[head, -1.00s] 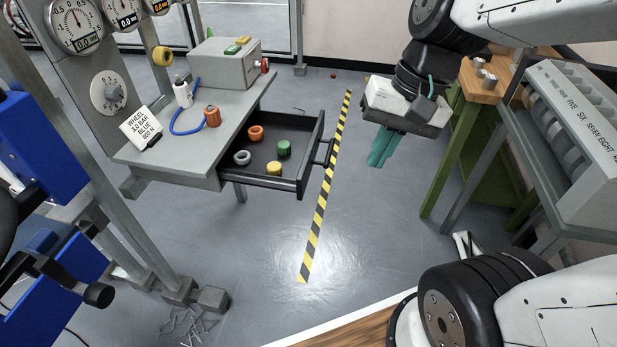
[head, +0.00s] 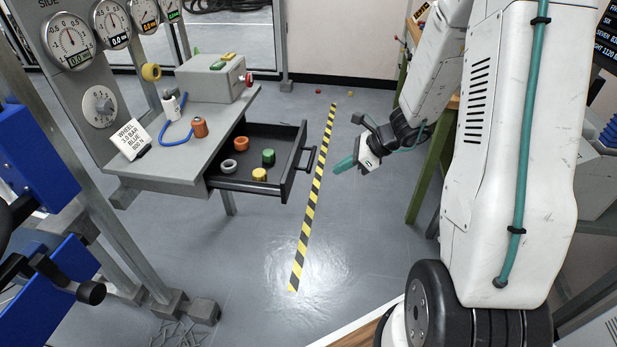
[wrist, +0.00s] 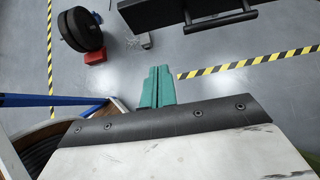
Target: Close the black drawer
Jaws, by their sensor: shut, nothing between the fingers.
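The black drawer (head: 289,186) is pulled out of the grey bench (head: 185,140) in the head view, with a bar handle (head: 308,158) on its front. It holds an orange ring, a grey ring, a green piece and a yellow piece. My gripper (head: 338,168), with teal fingers, is shut and empty. It is to the right of the handle, apart from it, past the striped floor line. In the wrist view the fingers (wrist: 156,78) point up the picture, and the drawer front (wrist: 160,12) with its handle (wrist: 222,20) shows at the top.
A yellow-black line (head: 310,215) runs along the floor. Blue equipment (head: 35,155) stands at the left. The floor between gripper and drawer looks clear.

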